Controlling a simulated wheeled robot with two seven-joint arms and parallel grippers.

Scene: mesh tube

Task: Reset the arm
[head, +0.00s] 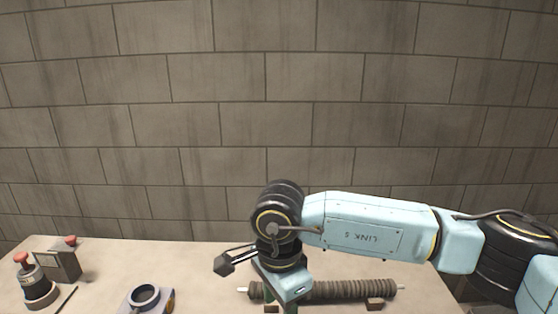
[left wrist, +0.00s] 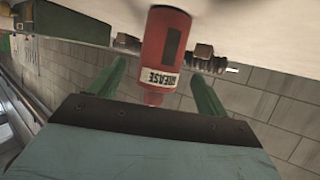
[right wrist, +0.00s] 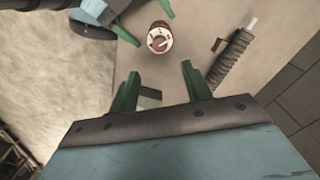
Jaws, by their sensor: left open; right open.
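My right arm reaches in from the right in the head view, and its gripper (head: 284,306) points down over the table, partly cut off by the lower edge. In the right wrist view the right gripper (right wrist: 160,70) has its green fingers apart with nothing held. My left gripper (left wrist: 158,78) is open in the left wrist view and out of the head view. The brown ribbed mesh tube (head: 345,290) lies on the table, partly behind the right gripper.
The table (head: 200,265) stands before a block wall. A grey box with a red button (head: 60,262) and a red-topped round device (head: 34,282) are at the left. A ring-shaped fixture (head: 146,296) is at the front. The table between them and the tube is mostly clear.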

